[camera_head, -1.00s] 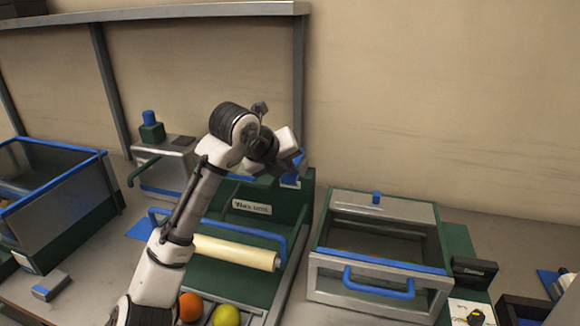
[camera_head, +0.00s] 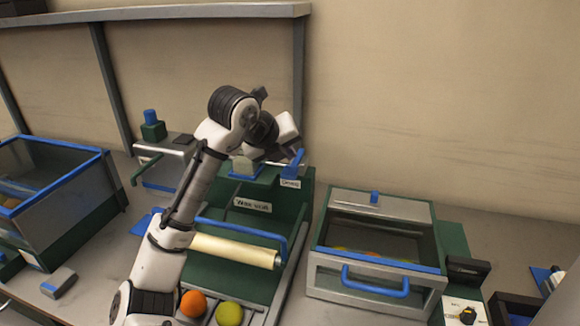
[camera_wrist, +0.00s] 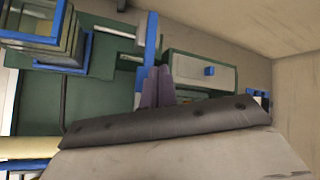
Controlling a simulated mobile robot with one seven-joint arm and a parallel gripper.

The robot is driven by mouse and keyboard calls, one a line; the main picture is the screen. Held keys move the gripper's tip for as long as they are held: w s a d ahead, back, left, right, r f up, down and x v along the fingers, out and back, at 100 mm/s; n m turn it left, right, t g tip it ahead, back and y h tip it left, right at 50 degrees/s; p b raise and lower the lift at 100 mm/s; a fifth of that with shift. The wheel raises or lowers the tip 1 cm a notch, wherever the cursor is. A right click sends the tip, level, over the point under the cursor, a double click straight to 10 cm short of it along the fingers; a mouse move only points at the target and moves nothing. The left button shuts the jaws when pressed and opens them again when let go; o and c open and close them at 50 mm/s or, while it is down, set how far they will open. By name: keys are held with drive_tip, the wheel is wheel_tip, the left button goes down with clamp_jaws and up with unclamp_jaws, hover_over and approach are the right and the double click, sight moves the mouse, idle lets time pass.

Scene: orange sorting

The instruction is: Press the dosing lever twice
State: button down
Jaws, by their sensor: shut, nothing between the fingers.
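The green wax unit (camera_head: 230,270), labelled "Wax unit", stands in the middle of the bench. Its blue dosing lever (camera_head: 293,165) rises at a tilt from the top right, above a small "Dosing" label. My gripper (camera_head: 296,147) is close above the lever's upper end in the head view; its fingertips are hard to make out there. In the wrist view my gripper's purple-grey fingers (camera_wrist: 158,78) are together and empty, beside a blue upright bar (camera_wrist: 151,38) that looks like the lever. Whether they touch cannot be told.
A pale roller (camera_head: 235,250) and blue handle bar cross the wax unit, with an orange (camera_head: 193,303) and a yellow-green fruit (camera_head: 229,313) in front. A lidded chamber (camera_head: 380,280) stands right, a blue-rimmed bin (camera_head: 75,185) left. A shelf post (camera_head: 298,85) rises behind.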

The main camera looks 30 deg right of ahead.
drive_tip(key=shift+r+p, duration=1.15)
drive_tip(key=shift+r, duration=0.75)
idle(0.9)
